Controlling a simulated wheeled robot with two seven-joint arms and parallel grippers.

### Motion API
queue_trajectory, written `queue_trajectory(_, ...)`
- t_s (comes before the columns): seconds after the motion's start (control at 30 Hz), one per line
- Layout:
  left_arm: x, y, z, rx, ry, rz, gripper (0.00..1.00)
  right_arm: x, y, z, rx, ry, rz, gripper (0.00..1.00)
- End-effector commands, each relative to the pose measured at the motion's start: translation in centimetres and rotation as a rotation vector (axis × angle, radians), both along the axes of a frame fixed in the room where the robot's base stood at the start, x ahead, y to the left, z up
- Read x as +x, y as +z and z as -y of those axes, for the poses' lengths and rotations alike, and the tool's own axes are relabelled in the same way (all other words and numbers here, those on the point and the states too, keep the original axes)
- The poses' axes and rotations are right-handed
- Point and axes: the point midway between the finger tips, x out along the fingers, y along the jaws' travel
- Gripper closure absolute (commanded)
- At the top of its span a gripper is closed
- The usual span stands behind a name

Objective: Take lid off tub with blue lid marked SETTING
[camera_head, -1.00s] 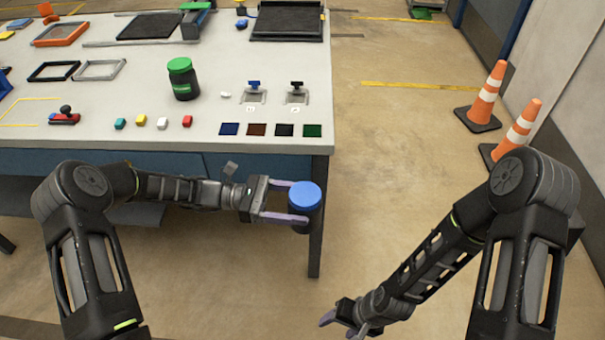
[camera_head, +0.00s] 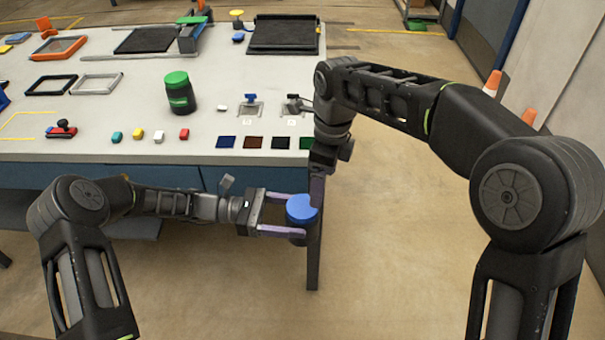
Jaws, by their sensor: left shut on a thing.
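The tub with the blue lid (camera_head: 301,208) is held in front of the table's front right corner. Its dark body (camera_head: 298,241) shows only a little below the lid, and no marking can be read. My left gripper (camera_head: 290,216) is shut on the tub from the left, its two purple fingers at its sides. My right gripper (camera_head: 317,190) points down from above, close to the right edge of the blue lid. One purple finger of it shows; the other is hidden, so its opening and any touch are unclear.
The grey-white table (camera_head: 75,145) lies beyond the tub. On it stand a dark tub with a green lid (camera_head: 178,92), small coloured blocks (camera_head: 138,135), frames and dark square pads. Traffic cones (camera_head: 492,83) stand at the right. Floor right of the table is open.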

Motion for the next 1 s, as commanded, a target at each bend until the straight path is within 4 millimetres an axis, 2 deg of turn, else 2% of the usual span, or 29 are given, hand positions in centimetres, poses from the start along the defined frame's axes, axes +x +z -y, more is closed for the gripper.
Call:
queue_trajectory(0.03,0.0,0.0,0.0,-0.001,0.0,0.0,1.0,-0.7,1.1,-1.6,-0.015,-0.012,-0.003,0.18)
queue_trajectory(0.1,0.0,0.0,0.0,-0.001,0.0,0.0,1.0,-1.4,2.3,-2.8,-0.032,-0.04,-0.009,0.18)
queue_trajectory(0.2,0.0,0.0,0.0,-0.001,0.0,0.0,1.0,-2.2,3.3,-3.9,-0.048,-0.066,-0.014,0.18)
queue_trajectory(0.33,0.0,0.0,0.0,-0.001,0.0,0.0,1.0,-2.6,3.8,-4.4,-0.056,-0.08,-0.018,0.18)
queue_trajectory(0.77,0.0,0.0,0.0,-0.001,0.0,0.0,1.0,-2.6,3.2,-4.3,-0.055,-0.079,-0.018,0.18)
queue_trajectory(1.0,0.0,0.0,0.0,-0.001,0.0,0.0,1.0,-2.6,0.3,-4.3,-0.058,-0.079,-0.021,0.18)
